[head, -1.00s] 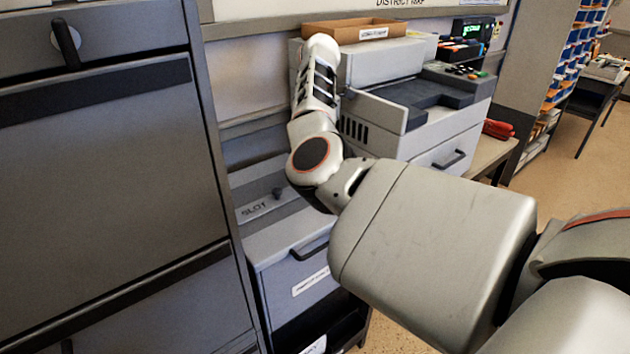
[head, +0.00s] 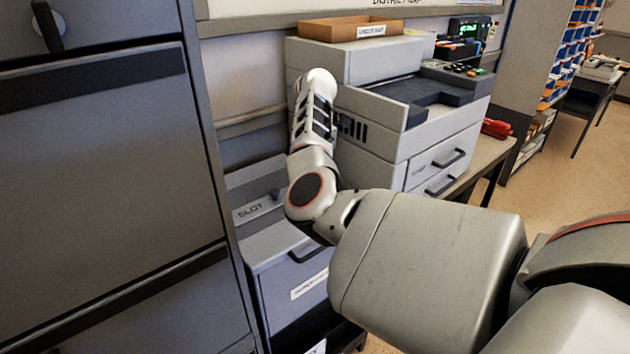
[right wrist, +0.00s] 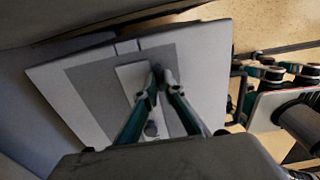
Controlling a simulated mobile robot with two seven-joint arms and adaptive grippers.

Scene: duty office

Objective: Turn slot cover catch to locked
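The grey slot box (head: 290,265) stands low beside the dark cabinet in the head view. Its top has a dark band and a lighter plate marked SLOT (head: 250,210). A small dark knob, which looks like the catch (head: 275,194), stands on it, partly close to my arm's outline. In the right wrist view the box top (right wrist: 205,80) lies below my right gripper (right wrist: 160,73). Its fingertips are together over the light plate, and the knob (right wrist: 151,128) shows between the fingers, nearer the palm. No grip on it is visible. My right gripper is hidden in the head view; my left is out of view.
The dark cabinet (head: 110,190) rises close on the left. A grey machine (head: 420,140) on a table, with a cardboard tray (head: 350,29) on top, stands behind and right of my arm. Open floor (head: 540,180) lies to the right.

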